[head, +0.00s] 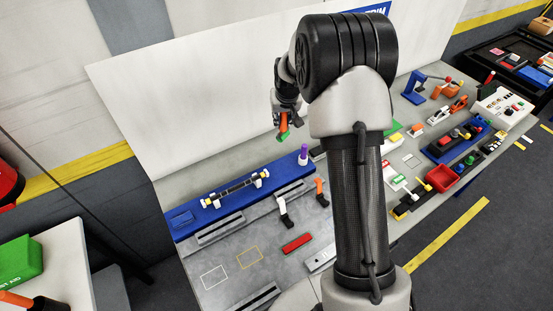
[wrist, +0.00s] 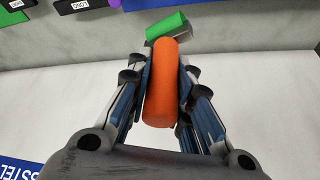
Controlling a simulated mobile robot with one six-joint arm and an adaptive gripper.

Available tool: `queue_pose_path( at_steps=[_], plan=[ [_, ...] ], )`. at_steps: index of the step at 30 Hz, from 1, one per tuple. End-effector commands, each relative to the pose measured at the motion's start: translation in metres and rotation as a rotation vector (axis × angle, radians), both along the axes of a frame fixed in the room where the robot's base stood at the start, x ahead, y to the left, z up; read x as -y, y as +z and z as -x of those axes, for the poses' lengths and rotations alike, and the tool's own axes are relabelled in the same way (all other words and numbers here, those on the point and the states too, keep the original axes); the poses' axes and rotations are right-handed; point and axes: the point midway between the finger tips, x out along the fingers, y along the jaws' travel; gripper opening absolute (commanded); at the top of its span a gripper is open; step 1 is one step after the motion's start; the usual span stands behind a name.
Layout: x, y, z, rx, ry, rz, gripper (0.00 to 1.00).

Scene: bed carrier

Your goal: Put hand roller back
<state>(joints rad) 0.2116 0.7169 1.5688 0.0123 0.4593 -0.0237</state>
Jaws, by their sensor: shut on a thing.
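The hand roller, with an orange handle (wrist: 163,85) and a green head (wrist: 168,26), is held in my gripper. In the head view its orange handle (head: 284,122) hangs below my gripper (head: 283,113), with the green head at its lower end. It is in the air above the bench, apart from it. In the wrist view my gripper (wrist: 162,92) has its blue-padded fingers closed on both sides of the handle. The green head sticks out past the fingertips. I cannot tell which spot on the bench belongs to the roller.
A blue holder (head: 199,218) carries a rod on two white supports. A purple cylinder (head: 304,152) stands at its right end. The grey bench has a white outline (head: 214,277), a yellow outline (head: 250,257) and a red block (head: 297,242). Many tools crowd the right side.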

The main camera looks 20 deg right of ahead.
Motion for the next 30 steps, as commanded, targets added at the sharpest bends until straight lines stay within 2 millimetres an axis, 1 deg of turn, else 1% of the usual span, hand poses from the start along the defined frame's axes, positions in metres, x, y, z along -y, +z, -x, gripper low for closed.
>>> queue_pose_path(
  at_steps=[1, 9, 12, 15, 18, 23, 26, 30],
  plan=[
    [0.0, -0.013, 0.002, -0.008, 0.0, -0.002, 0.0],
    [0.0, -0.086, 0.002, -0.007, 0.0, -0.001, 0.0],
    [0.0, -0.111, 0.002, -0.007, 0.0, -0.001, 0.0],
    [0.0, -0.131, 0.002, -0.005, 0.001, -0.001, 0.0],
    [0.0, -0.142, 0.001, -0.002, 0.001, 0.001, 0.0],
    [0.0, -0.152, 0.001, -0.002, 0.001, 0.001, 0.0],
    [0.0, -0.164, 0.002, -0.004, 0.001, 0.0, 0.0],
    [0.0, -0.186, 0.001, -0.002, 0.001, 0.001, 0.0]
  ],
)
